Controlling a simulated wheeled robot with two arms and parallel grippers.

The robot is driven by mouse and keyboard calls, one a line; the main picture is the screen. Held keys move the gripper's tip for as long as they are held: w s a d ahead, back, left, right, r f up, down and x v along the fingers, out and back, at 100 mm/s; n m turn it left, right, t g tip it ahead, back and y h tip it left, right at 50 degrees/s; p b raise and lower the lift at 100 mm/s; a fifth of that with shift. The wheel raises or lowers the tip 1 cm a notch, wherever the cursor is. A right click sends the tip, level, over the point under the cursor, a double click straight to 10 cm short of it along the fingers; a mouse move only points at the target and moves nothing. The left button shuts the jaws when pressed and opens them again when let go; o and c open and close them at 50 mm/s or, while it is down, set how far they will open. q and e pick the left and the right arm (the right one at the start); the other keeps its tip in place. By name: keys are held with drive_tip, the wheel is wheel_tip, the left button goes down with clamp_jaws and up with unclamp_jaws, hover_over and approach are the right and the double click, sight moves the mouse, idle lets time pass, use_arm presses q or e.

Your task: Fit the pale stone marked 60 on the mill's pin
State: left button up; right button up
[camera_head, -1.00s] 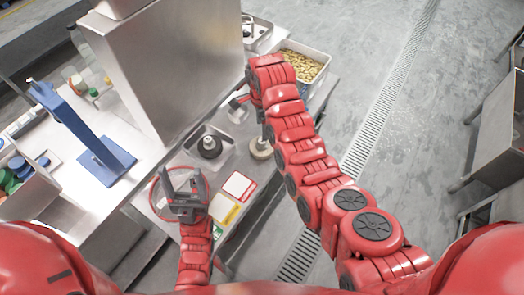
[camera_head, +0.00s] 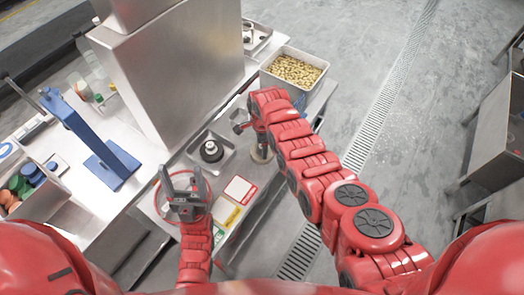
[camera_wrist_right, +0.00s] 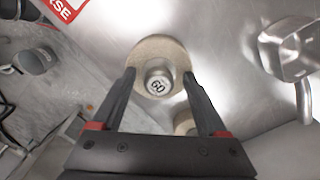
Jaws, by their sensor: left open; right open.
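The pale stone marked 60 (camera_wrist_right: 158,84) is a round disc with a metal knob, lying on the steel top in the right wrist view. My right gripper (camera_wrist_right: 156,82) is open, with its fingers on either side of the knob; I see no grip on it. In the head view my right gripper (camera_head: 259,138) is over the pale stone (camera_head: 262,154), which is partly hidden. My left gripper (camera_head: 181,183) is open and empty at the lower left. A dark round part with an upright centre (camera_head: 211,150) sits in a square metal tray; I cannot tell whether it is the mill's pin.
Another pale round piece (camera_wrist_right: 185,122) shows partly behind the gripper. Red-edged (camera_head: 240,190) and yellow (camera_head: 228,213) cards lie near my left gripper. A bin of beans (camera_head: 294,70) stands at the back. A tall steel housing (camera_head: 170,75) and blue stand (camera_head: 105,150) are left.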

clamp_jaws()
idle(0.3)
idle(1.1)
